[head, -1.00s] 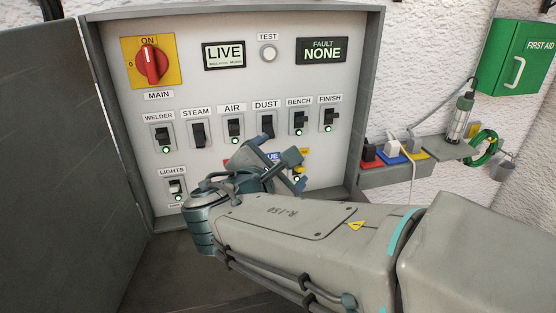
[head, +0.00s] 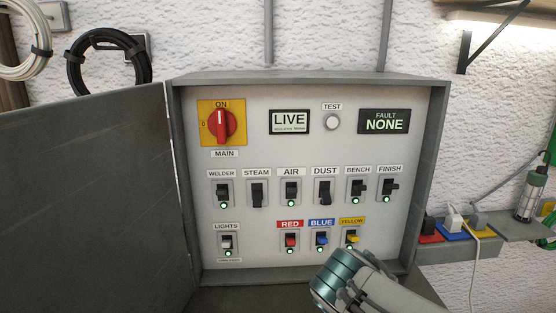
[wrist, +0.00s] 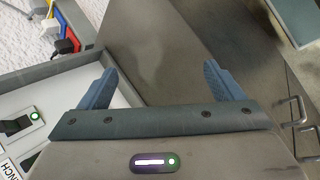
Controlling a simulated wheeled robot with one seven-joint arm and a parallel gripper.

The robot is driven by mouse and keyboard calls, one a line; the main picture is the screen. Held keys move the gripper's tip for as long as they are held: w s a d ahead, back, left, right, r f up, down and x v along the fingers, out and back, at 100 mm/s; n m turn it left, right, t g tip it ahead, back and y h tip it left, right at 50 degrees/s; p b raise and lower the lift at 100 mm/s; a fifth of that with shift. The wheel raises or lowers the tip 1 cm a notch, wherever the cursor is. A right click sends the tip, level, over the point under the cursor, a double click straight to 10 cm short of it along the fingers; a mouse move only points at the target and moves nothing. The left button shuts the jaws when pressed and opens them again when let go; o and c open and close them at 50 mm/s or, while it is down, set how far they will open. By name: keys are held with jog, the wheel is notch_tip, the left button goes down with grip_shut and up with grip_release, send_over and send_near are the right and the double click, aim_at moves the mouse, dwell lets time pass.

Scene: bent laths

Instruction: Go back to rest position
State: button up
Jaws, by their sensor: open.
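My gripper (wrist: 160,88) is open in the wrist view, its two blue fingers wide apart with nothing between them. It points past the panel's edge, apart from the switches. In the head view my wrist is at the lower right of the panel (head: 350,150), just below the yellow switch (head: 351,239); the fingers are hidden there. The red switch (head: 290,240) and blue switch (head: 321,240) show clear with green lamps, as does yellow. Welder, air, bench and finish are lit green; steam (head: 258,193) and dust (head: 324,190) show no lamp. The main knob (head: 222,125) is at ON.
The open cabinet door (head: 90,200) fills the left side. The displays read LIVE (head: 289,121) and FAULT NONE (head: 384,121). Right of the cabinet is a shelf (head: 460,252) with coloured sockets and plugs. Black cable coils (head: 75,65) hang above left.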

jog(key=s+a+f+m+g+y, duration=0.1)
jog(key=s+a+f+m+y, duration=0.2)
jog(key=m, duration=0.6)
jog(key=s+f+y, duration=0.1)
jog(key=y, duration=0.1)
jog(key=shift+s+m+g+y, duration=0.2)
jog(key=shift+m+g+y, duration=0.1)
jog(key=shift+y, duration=0.1)
jog(key=shift+a, duration=0.1)
